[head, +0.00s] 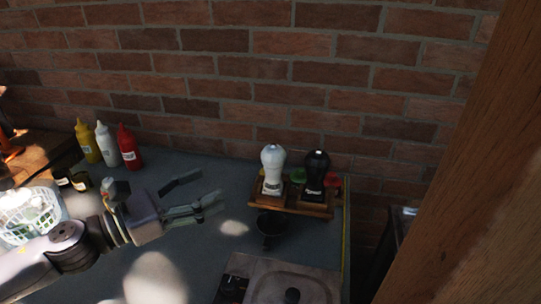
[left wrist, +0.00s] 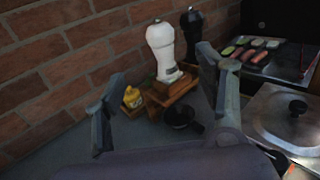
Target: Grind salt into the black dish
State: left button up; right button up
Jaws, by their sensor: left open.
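A white grinder (head: 272,170) and a black grinder (head: 316,175) stand upright side by side on a wooden stand (head: 291,207) by the brick wall. The white one looks like the salt grinder, but I cannot read its label. The small black dish (head: 270,229) sits on the table in front of the stand. My left gripper (head: 203,189) is open and empty, left of the stand and dish. In the left wrist view, the white grinder (left wrist: 164,52) and the black dish (left wrist: 181,117) show between its fingers (left wrist: 162,112). My right gripper is not in view.
Yellow, white and red squeeze bottles (head: 128,147) stand at the back left. A white basket (head: 30,214) is at the left. A metal lid with a black knob (head: 292,294) lies at the front right. The grey table (head: 210,245) is clear around the gripper.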

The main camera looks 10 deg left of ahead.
pick_arm(q)
jog(key=p, duration=0.4)
send_near(263, 161)
jog(key=shift+x, duration=1.5)
jog(key=p+x, duration=0.4)
jog(key=x, duration=0.4)
jog(key=shift+w+d+r, duration=0.15)
jog(key=shift+w+d, duration=0.45)
jog(key=shift+w, duration=0.05)
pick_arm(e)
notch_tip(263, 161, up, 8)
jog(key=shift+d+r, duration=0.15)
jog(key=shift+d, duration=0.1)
pick_arm(q)
jog(key=shift+c, duration=0.5)
jog(key=c, duration=1.1)
